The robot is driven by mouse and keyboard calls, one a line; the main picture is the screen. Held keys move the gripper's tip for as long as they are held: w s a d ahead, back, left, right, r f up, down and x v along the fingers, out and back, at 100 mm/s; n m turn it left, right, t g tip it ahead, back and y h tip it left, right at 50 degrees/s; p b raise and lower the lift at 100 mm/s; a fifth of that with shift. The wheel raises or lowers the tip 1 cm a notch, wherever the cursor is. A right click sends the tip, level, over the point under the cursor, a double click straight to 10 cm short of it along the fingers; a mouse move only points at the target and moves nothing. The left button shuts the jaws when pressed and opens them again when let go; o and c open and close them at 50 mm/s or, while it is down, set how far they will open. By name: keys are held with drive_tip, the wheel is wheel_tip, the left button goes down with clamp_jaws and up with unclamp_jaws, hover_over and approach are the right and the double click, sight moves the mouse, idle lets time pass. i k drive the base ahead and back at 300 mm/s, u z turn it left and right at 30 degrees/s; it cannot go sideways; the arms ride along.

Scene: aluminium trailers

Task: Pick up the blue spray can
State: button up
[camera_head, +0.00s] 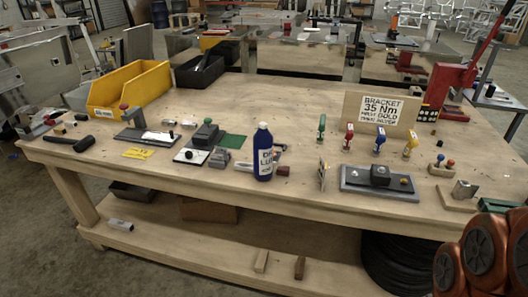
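The blue spray can (263,158) stands upright near the front edge of the wooden workbench, a little left of the picture's middle. It has a pale cap and a white label with dark lettering, only partly readable. Nothing covers its front. My gripper is not in view. Only copper-coloured parts of my arm show at the lower right, well apart from the can.
Small fixtures crowd the can's left; a grey block fixture (380,182) sits right. Several coloured-handled tools stand before a bracket sign (382,109). The bench (290,85) is clear behind the can.

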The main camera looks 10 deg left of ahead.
sight(263, 140)
drive_tip(key=z, duration=0.2)
drive_tip(key=k, duration=0.35)
drive_tip(key=u, duration=1.7)
drive_tip(key=i, duration=0.7)
drive_tip(key=z, duration=0.15)
